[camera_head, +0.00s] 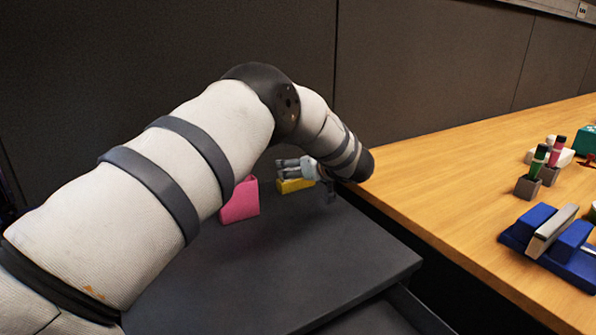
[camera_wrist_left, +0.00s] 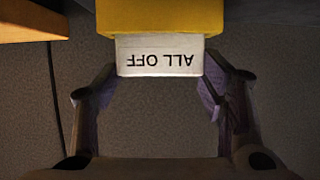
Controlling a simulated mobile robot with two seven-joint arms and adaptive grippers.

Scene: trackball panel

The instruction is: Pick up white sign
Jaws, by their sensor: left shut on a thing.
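The white sign (camera_wrist_left: 158,56), marked "ALL OFF" and upside down in the left wrist view, sits against a yellow block (camera_wrist_left: 160,16). My left gripper (camera_wrist_left: 158,76) has its two fingers at either side of the sign, shut on it. I cannot make out the sign in the head view. My right gripper is not in view.
A pink block (camera_head: 240,202) stands on the dark grey surface (camera_head: 290,270), partly behind my left arm. A wooden desk (camera_head: 440,180) on the right holds a blue stand (camera_head: 570,262) and green- and pink-topped items. A dark partition (camera_head: 430,60) closes off the back.

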